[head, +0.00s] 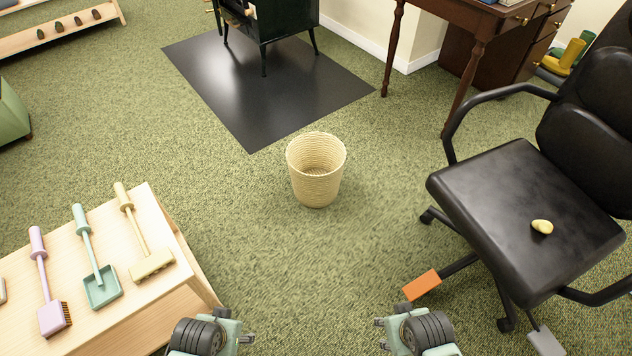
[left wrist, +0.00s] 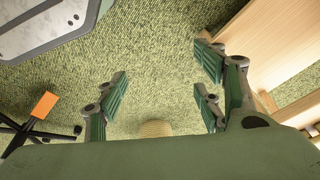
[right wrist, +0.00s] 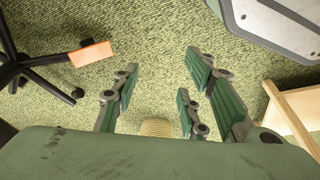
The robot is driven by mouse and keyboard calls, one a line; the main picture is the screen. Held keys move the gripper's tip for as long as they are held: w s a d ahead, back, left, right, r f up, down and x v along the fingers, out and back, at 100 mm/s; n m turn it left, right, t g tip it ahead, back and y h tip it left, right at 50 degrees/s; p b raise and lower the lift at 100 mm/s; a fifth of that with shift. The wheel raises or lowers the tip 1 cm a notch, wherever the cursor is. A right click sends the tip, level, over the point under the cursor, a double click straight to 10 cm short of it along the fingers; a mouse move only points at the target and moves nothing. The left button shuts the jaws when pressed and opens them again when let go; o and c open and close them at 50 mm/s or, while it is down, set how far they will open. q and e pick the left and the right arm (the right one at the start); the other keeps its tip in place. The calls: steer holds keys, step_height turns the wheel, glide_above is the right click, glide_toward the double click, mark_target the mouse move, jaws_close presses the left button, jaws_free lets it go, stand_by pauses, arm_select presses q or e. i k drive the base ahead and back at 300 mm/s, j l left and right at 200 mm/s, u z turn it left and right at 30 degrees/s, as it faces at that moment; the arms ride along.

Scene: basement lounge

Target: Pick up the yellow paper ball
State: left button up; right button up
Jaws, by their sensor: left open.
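The yellow paper ball (head: 542,227) is a small crumpled lump on the black seat of the office chair (head: 490,190), at the right in the head view. My right gripper (head: 384,334) is low in the head view, left of the chair and well apart from the ball. Its fingers are spread and empty in the right wrist view (right wrist: 158,95). My left gripper (head: 248,339) is at the bottom, near the wooden table. Its fingers are spread and empty in the left wrist view (left wrist: 160,93). Neither wrist view shows the ball.
A woven wastebasket (head: 316,185) stands on the green carpet in the middle. A wooden table (head: 165,240) with brushes and a dustpan is at left. The chair's armrest (head: 455,120) and wheeled legs stick out; an orange block (head: 422,285) is by one leg. Carpet around the basket is clear.

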mark_target(544, 226)
steer(key=z, duration=1.75)
